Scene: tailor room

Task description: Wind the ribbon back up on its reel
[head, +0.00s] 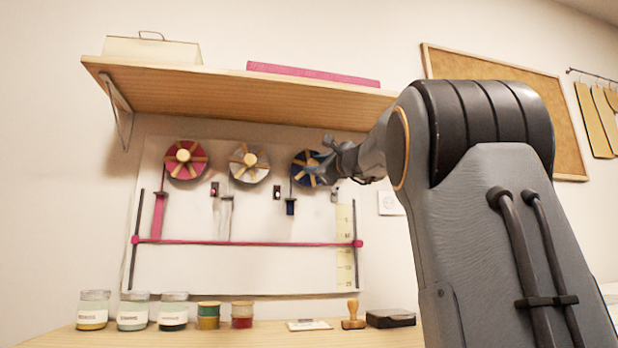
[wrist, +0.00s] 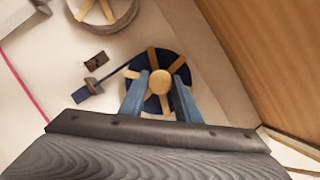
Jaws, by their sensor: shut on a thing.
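Three reels hang in a row on a white wall board: a pink reel (head: 172,172), a pale grey reel (head: 237,173) and a blue reel (head: 297,166). The blue reel (wrist: 180,57) has wooden spokes and a round wooden knob (wrist: 160,81). My gripper (wrist: 160,92) is at the blue reel, its fingers on both sides of the knob and shut on it. A short blue ribbon (head: 291,207) hangs below that reel. A pink ribbon (head: 158,217) and a pale ribbon (head: 226,218) hang lower from the other reels.
A wooden shelf (head: 238,97) juts out above the reels, close to my gripper. A pink bar (head: 270,242) crosses the board (head: 190,272) below. Jars (head: 133,311), spools (head: 242,315), a stamp (head: 353,315) and a dark pad (head: 390,318) stand on the tabletop.

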